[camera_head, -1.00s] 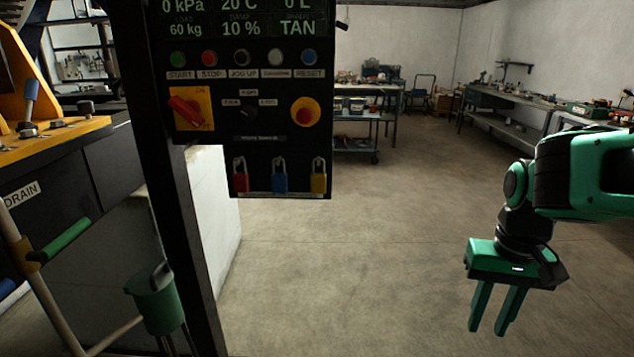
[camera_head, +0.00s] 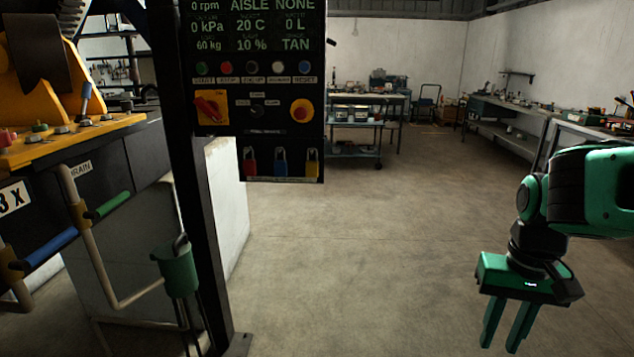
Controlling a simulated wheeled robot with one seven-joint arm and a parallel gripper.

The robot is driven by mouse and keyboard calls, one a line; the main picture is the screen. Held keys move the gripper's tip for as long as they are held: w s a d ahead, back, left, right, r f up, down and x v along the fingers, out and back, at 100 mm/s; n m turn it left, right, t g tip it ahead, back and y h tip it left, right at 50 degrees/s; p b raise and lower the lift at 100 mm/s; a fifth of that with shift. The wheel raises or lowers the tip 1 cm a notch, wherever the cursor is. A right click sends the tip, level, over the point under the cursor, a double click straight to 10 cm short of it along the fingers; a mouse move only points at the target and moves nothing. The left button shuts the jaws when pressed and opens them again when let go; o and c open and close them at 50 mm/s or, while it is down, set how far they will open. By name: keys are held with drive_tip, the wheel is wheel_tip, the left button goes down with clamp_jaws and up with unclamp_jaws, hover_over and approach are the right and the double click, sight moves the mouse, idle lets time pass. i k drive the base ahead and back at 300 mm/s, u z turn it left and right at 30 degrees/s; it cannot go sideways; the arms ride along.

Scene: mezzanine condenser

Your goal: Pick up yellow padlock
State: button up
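The yellow padlock (camera_head: 312,168) hangs at the lower right of the black control panel (camera_head: 258,110), the rightmost in a row with a blue padlock (camera_head: 281,168) and a red padlock (camera_head: 250,167). Its shackle points up. My gripper (camera_head: 505,332) is at the lower right of the view, fingers pointing down, well to the right of the panel and lower than the padlock. Its two fingers are apart with nothing seen between them. The fingertips are in view.
A black post (camera_head: 190,200) stands left of the panel. A yellow-topped machine (camera_head: 60,140) with a green handle (camera_head: 107,205) and a blue handle (camera_head: 50,248) is on the left. A green holder (camera_head: 178,270) is beside the post. The floor (camera_head: 380,260) between panel and gripper is clear.

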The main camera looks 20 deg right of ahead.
sight(311, 166)
drive_tip(key=k, duration=0.55)
drive_tip(key=z, duration=0.75)
drive_tip(key=i, duration=2.1)
drive_tip(key=u, duration=0.3)
